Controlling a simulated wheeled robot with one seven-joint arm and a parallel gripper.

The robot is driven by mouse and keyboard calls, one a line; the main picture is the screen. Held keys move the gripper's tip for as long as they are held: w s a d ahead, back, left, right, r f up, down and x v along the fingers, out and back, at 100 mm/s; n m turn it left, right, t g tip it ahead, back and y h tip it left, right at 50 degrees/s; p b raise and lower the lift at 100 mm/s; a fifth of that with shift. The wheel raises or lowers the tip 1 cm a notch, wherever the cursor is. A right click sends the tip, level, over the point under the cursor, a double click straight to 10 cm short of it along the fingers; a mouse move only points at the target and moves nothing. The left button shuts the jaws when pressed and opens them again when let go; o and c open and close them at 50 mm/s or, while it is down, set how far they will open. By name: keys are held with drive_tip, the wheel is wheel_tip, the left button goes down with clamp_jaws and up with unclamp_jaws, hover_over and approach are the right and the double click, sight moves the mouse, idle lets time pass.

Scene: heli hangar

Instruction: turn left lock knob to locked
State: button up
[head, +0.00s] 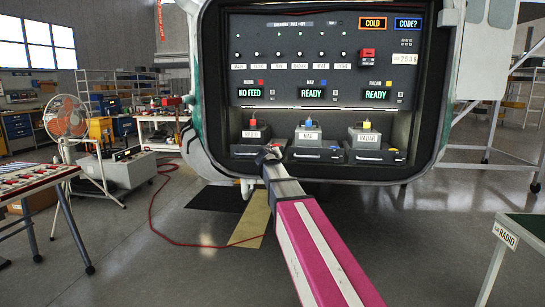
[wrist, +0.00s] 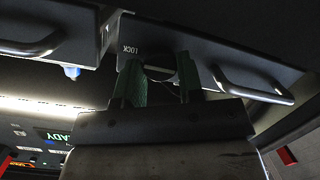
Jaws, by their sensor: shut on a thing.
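The left tray (head: 250,150), with a box labelled RADIO (head: 250,134) on it, sits at the left of the open bay. My gripper (head: 268,154) is at the front of this tray, towards its right side. In the wrist view my gripper (wrist: 158,76) has its two green-padded fingers on either side of a small knob (wrist: 160,69), beside the word LOCK on the dark tray front. The gripper is shut on this knob. The fingers cover most of the knob, so I cannot tell how it is turned. In the head view the knob is hidden behind my gripper.
A tray handle (wrist: 255,88) stands out close to my fingers, and another handle (wrist: 32,42) is on the neighbouring tray. The NAV box (head: 309,135) and RADAR box (head: 365,138) stand to the right. The panel (head: 300,75) above shows NO FEED, READY and READY.

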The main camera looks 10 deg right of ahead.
drive_tip(key=o, duration=0.6)
drive_tip(key=shift+o, duration=0.2)
drive_tip(key=v, duration=1)
drive_tip(key=shift+s+a, duration=0.15)
drive_tip(key=shift+s, duration=0.25)
drive_tip(key=shift+f, duration=0.15)
